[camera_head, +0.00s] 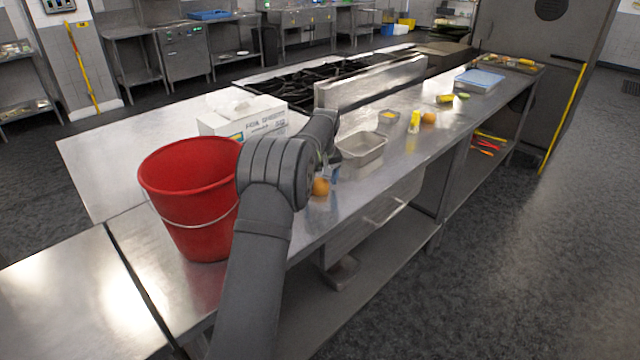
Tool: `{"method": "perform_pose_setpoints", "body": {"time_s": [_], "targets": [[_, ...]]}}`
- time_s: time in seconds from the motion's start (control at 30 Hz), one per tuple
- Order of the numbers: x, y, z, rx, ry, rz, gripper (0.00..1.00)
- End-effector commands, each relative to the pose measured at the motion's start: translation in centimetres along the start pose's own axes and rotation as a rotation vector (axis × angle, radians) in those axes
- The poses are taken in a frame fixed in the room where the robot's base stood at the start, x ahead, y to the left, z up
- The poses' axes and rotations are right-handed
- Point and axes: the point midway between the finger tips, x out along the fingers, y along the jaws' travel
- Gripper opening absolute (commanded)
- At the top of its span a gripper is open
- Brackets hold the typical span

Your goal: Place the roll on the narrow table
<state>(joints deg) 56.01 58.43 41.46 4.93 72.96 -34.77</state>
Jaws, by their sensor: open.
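A small round orange-brown item (320,187), which may be the roll, sits on the long narrow steel table (395,150) near its front edge. Another round orange item (429,118) lies farther along the same table; I cannot tell for certain which is the roll. My gripper (333,174) is over the table, close beside and just above the nearer round item. It is open, but largely hidden behind my arm's wrist. I cannot tell whether it touches the item.
A red bucket (190,195) stands left of my arm. A tissue box (243,117) is behind it. A metal tray (361,148) and a yellow bottle (414,121) stand right of my gripper. A blue-topped container (479,80) is farther back. The right floor is clear.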

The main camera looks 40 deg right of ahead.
Motion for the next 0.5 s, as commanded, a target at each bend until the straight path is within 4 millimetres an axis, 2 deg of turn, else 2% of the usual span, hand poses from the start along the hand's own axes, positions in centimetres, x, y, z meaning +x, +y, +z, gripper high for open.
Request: {"method": "perform_pose_setpoints", "body": {"time_s": [0.3,0.5], "targets": [[-6.8,0.1,-0.1,0.001,0.004,0.003,0.75],[-10.0,0.1,-0.1,0.001,0.002,0.002,0.75]]}}
